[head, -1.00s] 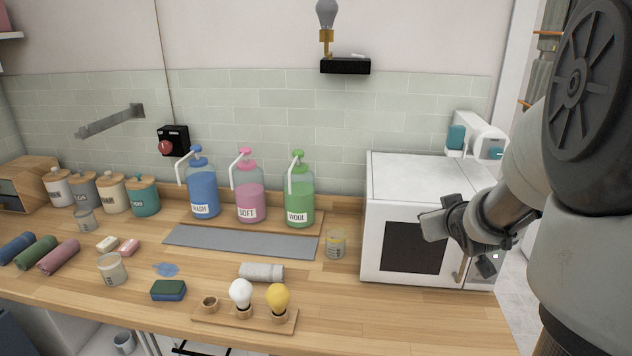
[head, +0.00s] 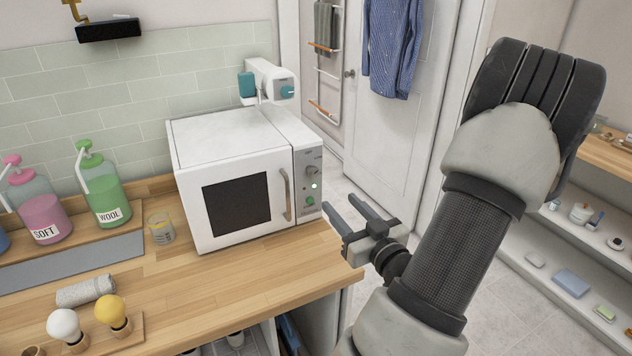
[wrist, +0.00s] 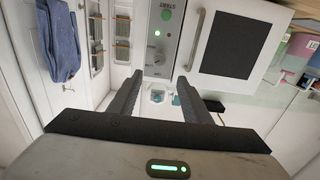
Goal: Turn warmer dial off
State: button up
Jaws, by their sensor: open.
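The warmer (head: 225,140) is a white box with a dark window and a vertical handle, standing at the right end of the counter. Its control panel on the right bears a grey dial (head: 311,170), a lit pale green lamp (head: 314,186) and a green button (head: 310,200). My gripper (head: 341,206) is open and empty, right of the panel and apart from it. In the wrist view, which is upside down, the dial (wrist: 160,57) appears just beyond and between the open fingertips (wrist: 160,78). I cannot read the dial's exact setting.
A white device with teal parts (head: 265,80) shows behind the warmer. The green WOOL bottle (head: 105,200) and a glass jar (head: 161,229) stand to its left. The counter's right edge lies below my gripper, with open floor beyond it.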

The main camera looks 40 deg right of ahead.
aim_at(314, 174)
jog(key=p+x, duration=0.1)
jog(key=x, duration=1.3)
jog(key=shift+w+f+p, duration=0.1)
jog(key=shift+p, duration=0.2)
jog(key=c, duration=1)
